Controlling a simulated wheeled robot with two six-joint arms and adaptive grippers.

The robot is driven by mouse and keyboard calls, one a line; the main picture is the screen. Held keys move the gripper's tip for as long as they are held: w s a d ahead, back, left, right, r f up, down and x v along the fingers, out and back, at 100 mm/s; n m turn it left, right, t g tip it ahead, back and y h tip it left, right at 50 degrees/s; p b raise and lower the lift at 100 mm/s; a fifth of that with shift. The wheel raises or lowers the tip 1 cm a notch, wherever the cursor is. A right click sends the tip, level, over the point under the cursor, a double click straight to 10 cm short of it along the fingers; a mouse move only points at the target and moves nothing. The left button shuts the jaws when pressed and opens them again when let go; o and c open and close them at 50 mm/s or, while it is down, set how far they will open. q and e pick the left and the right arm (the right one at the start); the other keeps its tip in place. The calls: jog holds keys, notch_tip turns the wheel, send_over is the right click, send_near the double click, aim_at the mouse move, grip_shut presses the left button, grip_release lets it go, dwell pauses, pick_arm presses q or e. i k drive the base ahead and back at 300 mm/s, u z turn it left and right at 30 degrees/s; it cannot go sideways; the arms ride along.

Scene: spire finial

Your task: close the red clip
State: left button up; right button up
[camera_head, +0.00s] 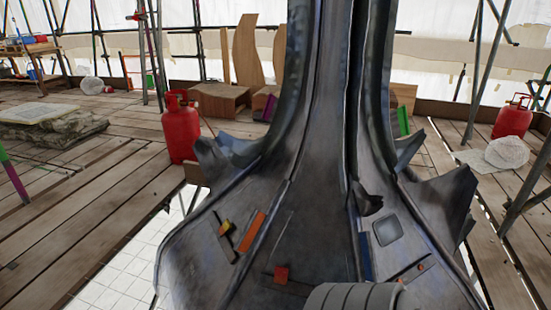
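A small red block (281,274), which looks like the red clip, sits low on the front of the dark metal spire base (325,150). A thin dark strip runs beneath it to both sides. The block is too small to tell whether the clip is open or closed. Neither of my grippers shows in the head view.
On the spire are an orange strip (252,231), a yellow piece (226,228), a blue strip (365,256) and a square grey plate (386,231). Red gas cylinders stand left (181,127) and right (512,117). Scaffold poles surround the plank floor (95,205).

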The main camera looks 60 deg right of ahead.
aim_at(281, 274)
jog(key=z, duration=0.8)
jog(key=i, duration=0.9)
jog(key=z, duration=0.9)
